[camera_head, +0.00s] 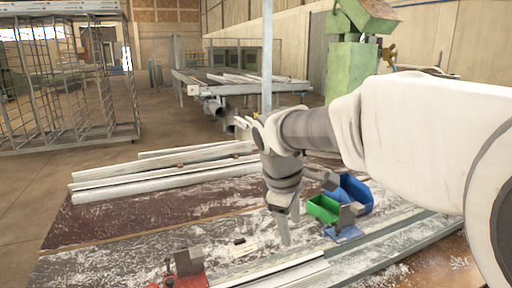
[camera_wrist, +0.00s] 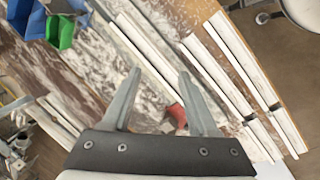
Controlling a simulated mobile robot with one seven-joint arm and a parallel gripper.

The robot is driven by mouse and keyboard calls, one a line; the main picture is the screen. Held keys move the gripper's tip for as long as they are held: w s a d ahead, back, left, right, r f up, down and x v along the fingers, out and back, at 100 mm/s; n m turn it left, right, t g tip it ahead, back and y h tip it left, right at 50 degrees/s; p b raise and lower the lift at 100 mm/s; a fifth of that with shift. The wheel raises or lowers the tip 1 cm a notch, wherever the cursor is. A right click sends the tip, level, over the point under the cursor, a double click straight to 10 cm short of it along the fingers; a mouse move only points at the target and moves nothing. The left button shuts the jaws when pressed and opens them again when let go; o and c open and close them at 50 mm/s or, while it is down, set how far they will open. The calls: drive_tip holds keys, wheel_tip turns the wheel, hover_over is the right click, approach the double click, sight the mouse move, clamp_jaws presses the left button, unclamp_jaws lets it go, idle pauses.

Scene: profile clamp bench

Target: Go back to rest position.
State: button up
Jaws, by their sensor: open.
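My gripper (camera_head: 284,226) hangs from my arm over the middle of the bench, its fingers pointing down. In the wrist view my gripper (camera_wrist: 158,98) has its two grey fingers spread apart, with nothing between them. The bench (camera_head: 120,222) has a dark red-brown top strewn with whitish dust and shavings. A red clamp (camera_head: 188,268) sits at the front edge of the head view, and a red part (camera_wrist: 176,114) shows beyond the fingers in the wrist view.
White profiles (camera_head: 150,178) lie along the bench's back left. A green bin (camera_head: 323,208) and a blue bin (camera_head: 355,192) stand right of my gripper. A metal rail (camera_head: 385,245) runs along the front right. A small black object (camera_head: 239,241) lies left of my gripper.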

drive_tip(key=s+d+m+t, duration=0.1)
drive_tip(key=s+d+m, duration=0.1)
drive_tip(key=s+m, duration=0.2)
drive_tip(key=s+d+m+t+y, duration=0.1)
drive_tip(key=s+m, duration=0.3)
drive_tip(key=s, duration=0.4)
drive_tip(key=s+d+f+m+y, duration=0.1)
drive_tip(key=s+d+m, duration=0.3)
drive_tip(key=s, duration=0.3)
drive_tip(key=shift+m+t, duration=0.3)
drive_tip(key=shift+t, duration=0.1)
